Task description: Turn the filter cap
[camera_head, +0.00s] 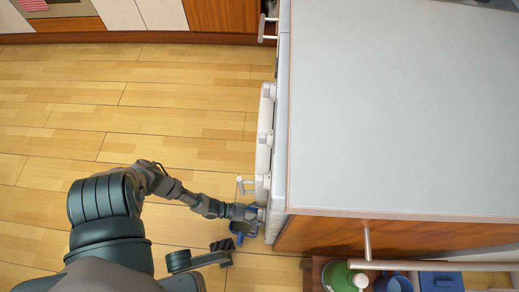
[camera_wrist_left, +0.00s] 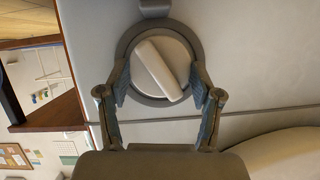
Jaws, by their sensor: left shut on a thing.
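The filter cap (camera_wrist_left: 158,72) is a round grey disc with a pale raised bar across it, set in a darker ring on the light appliance front in the left wrist view. Its bar is tilted, running from upper left to lower right. My left gripper (camera_wrist_left: 160,88) is shut on the cap, with one finger at each side of its rim. In the head view my left gripper (camera_head: 248,213) reaches the appliance front low down, and the cap is hidden there. A dark part of mine, possibly my right gripper (camera_head: 224,252), is below it; its jaw state is unclear.
The grey worktop (camera_head: 400,110) fills the right, with white handles and knobs along its left side. Below it, a shelf holds a green pot (camera_head: 340,277) and blue items (camera_head: 440,280). The wooden floor (camera_head: 130,100) at left is clear.

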